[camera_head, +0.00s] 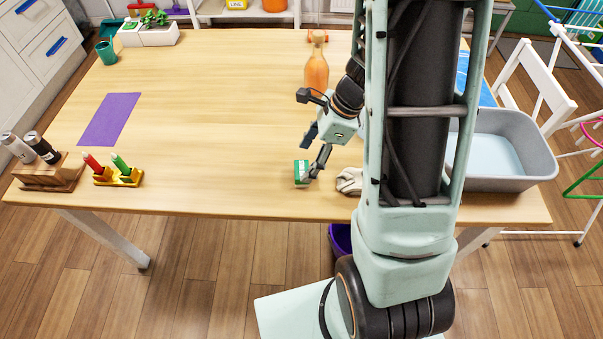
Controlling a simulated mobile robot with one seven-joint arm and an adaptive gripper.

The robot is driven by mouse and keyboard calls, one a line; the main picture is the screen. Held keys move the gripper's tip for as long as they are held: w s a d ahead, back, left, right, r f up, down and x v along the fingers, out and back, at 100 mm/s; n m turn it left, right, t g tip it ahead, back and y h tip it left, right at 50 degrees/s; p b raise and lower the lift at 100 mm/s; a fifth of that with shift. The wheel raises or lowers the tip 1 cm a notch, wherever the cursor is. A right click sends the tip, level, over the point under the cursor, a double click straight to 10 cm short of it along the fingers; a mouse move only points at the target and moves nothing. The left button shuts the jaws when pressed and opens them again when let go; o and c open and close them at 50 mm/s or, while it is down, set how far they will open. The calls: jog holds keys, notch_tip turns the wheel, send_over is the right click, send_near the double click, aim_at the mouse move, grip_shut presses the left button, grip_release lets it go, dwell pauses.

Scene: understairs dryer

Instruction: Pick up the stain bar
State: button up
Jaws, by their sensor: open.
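A small green and white block (301,172), which looks like the stain bar, sits near the front edge of the wooden table (220,150). My gripper (314,155) reaches down from the right with its fingers spread. One finger is close to the right side of the block; the other is higher, up and to the left. Whether the near finger touches the block I cannot tell. The block rests on the table, and nothing is held.
A crumpled light cloth (349,181) lies right of the block, and an orange bottle (316,65) stands behind. A grey tub (510,150) is at the right. Marker holder (118,176) and purple sheet (110,119) are at left. The middle-left table is clear.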

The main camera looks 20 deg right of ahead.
aim_at(302, 169)
jog(key=x, duration=0.2)
jog(key=b+x, duration=0.1)
jog(key=x, duration=0.1)
jog(key=shift+s+f, duration=0.15)
jog(key=shift+f, duration=0.25)
jog(key=c, duration=1.3)
